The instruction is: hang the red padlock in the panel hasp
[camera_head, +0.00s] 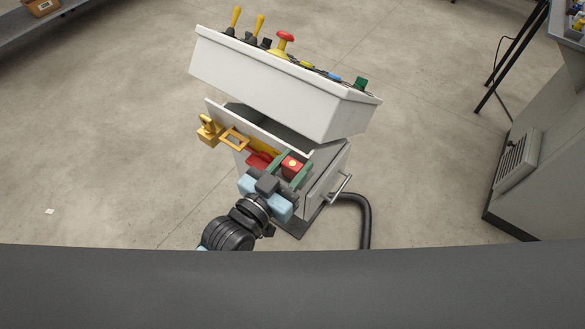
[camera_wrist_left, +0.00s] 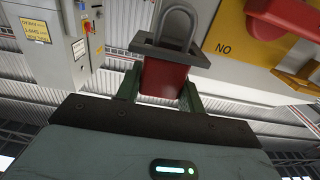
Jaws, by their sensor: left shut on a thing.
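My left gripper (camera_head: 288,165) is shut on the red padlock (camera_head: 292,167), with its green fingers on either side of the body. In the left wrist view the padlock (camera_wrist_left: 163,79) has its grey shackle (camera_wrist_left: 177,22) pointing away from the gripper. A dark grey frame-like piece (camera_wrist_left: 145,46) lies at the base of the shackle; I cannot tell whether the shackle passes through it. In the head view the padlock is at the panel front, close to a red handle (camera_head: 258,161) on a yellow plate (camera_wrist_left: 232,42). The panel hasp cannot be picked out surely. My right gripper is not in view.
A yellow rectangular frame (camera_head: 234,138) and a yellow block (camera_head: 208,131) stick out at the panel's left. Above is a white console (camera_head: 280,90) with levers and a red mushroom button (camera_head: 285,39). A metal handle (camera_head: 341,188) and black hose (camera_head: 364,215) are at right.

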